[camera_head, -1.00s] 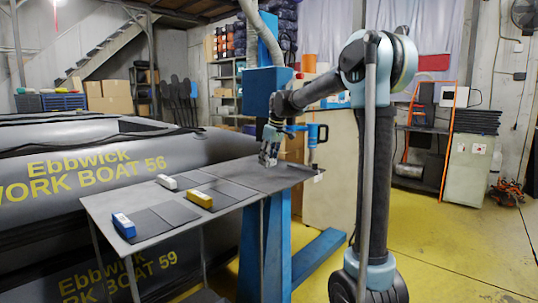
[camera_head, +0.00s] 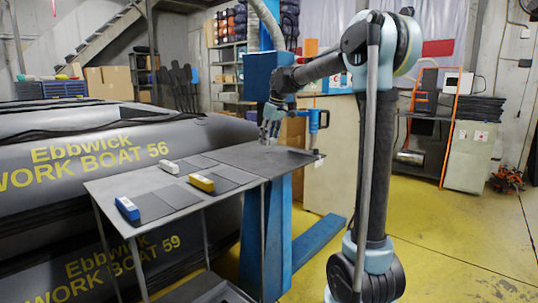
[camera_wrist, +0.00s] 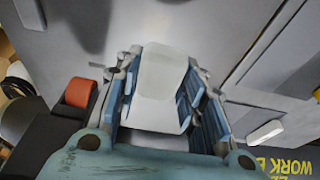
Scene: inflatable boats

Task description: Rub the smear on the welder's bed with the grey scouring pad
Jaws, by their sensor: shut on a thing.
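My gripper (camera_head: 270,138) is over the far part of the welder's grey bed (camera_head: 232,156). In the wrist view my gripper (camera_wrist: 160,100) is shut on a pale grey block, which I take for the grey scouring pad (camera_wrist: 158,72). Its fingers stand on both sides of the pad. Whether the pad touches the bed is hard to tell. I cannot make out the smear clearly in either view; the gripper and pad cover part of the bed.
A white block (camera_head: 169,167), a yellow block (camera_head: 202,183) and a blue block (camera_head: 127,208) lie on the bed's near left part beside dark flat sheets. A blue welder part (camera_head: 315,121) stands at the right end. Grey boats (camera_head: 100,135) flank the left side.

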